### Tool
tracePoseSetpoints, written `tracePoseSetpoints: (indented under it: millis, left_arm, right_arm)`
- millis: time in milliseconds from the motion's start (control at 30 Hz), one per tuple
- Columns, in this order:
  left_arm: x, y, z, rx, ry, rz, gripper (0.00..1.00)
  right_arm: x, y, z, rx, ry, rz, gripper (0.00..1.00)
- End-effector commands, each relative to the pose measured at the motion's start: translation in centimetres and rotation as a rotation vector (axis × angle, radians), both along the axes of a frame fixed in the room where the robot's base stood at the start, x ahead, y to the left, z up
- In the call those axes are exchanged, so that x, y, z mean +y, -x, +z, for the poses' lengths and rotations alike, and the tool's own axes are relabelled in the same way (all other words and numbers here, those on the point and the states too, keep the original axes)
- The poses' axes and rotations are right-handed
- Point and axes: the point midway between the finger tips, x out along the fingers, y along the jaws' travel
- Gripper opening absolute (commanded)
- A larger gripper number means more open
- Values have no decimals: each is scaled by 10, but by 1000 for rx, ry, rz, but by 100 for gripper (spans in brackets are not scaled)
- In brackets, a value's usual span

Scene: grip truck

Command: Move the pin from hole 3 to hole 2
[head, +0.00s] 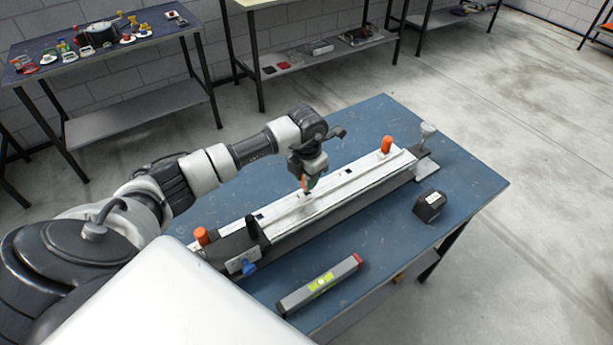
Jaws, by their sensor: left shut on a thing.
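A long pale metal rail (345,181) with a dark front side lies diagonally across the blue workbench (375,250). My right gripper is out of view.
Orange knobs stand near the rail's left end (201,236) and right end (387,145). A spirit level (320,284) lies at the front. A black block (430,205) sits at the right. A silver-topped post (428,131) stands at the far end. The bench front between level and block is clear.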

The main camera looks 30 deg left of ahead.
Motion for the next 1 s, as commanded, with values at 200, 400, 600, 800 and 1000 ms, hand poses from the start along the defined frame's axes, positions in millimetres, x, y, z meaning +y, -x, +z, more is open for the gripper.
tracePoseSetpoints:
  millis: [200, 400, 600, 800, 1000]
  left_arm:
    - [0, 0, 3, 0, 0, 0, 3]
    - [0, 0, 9, -1, 0, 0, 3]
    - [0, 0, 18, -1, 0, 0, 3]
    - [0, 0, 26, -1, 0, 0, 3]
    - [0, 0, 34, -1, -1, 1, 3]
  right_arm:
    - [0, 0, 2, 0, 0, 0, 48]
    - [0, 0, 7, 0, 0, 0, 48]
    - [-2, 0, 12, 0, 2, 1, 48]
    - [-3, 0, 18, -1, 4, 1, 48]
    - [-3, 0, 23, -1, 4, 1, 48]
